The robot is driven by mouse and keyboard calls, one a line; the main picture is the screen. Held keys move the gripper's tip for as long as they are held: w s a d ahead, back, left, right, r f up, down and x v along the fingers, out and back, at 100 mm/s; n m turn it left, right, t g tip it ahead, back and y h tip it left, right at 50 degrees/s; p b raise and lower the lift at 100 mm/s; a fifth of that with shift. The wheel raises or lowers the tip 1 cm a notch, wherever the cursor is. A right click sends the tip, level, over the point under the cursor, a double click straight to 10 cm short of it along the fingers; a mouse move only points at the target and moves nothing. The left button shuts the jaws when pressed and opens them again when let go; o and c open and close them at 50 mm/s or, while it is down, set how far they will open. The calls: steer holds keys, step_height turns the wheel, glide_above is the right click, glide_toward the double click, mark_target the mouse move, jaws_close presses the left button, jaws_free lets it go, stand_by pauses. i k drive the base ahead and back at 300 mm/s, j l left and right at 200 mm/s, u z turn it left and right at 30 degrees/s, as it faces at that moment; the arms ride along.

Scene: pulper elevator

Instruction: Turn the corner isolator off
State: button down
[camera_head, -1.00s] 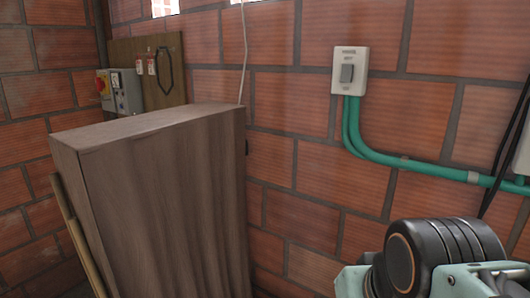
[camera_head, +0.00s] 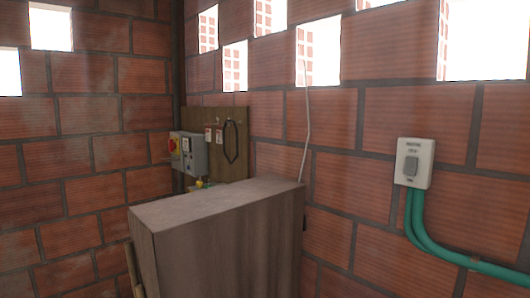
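My gripper is out of view.
A wooden cabinet (camera_head: 223,240) stands in front of the corner and blocks the way below the isolator. A white switch (camera_head: 414,163) with green conduit (camera_head: 428,238) is on the right wall. A dark loop (camera_head: 231,141) hangs on the board.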

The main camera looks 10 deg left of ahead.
mark_target(172, 146)
steer(key=j+u, duration=0.1)
steer(key=j, duration=1.45)
steer(key=i+j+u, duration=0.15)
steer(key=j, duration=1)
steer(key=i+j+u, duration=0.15)
steer(key=j, duration=0.25)
steer(key=i+j, duration=0.1)
steer(key=j, duration=0.25)
steer(key=i+j+u, duration=0.1)
steer(key=j, duration=0.3)
steer(key=i+j+u, duration=0.2)
steer(key=i+j, duration=0.35)
steer(key=i+j+u, duration=0.1)
steer(key=i+u, duration=0.2)
steer(key=i, duration=0.75)
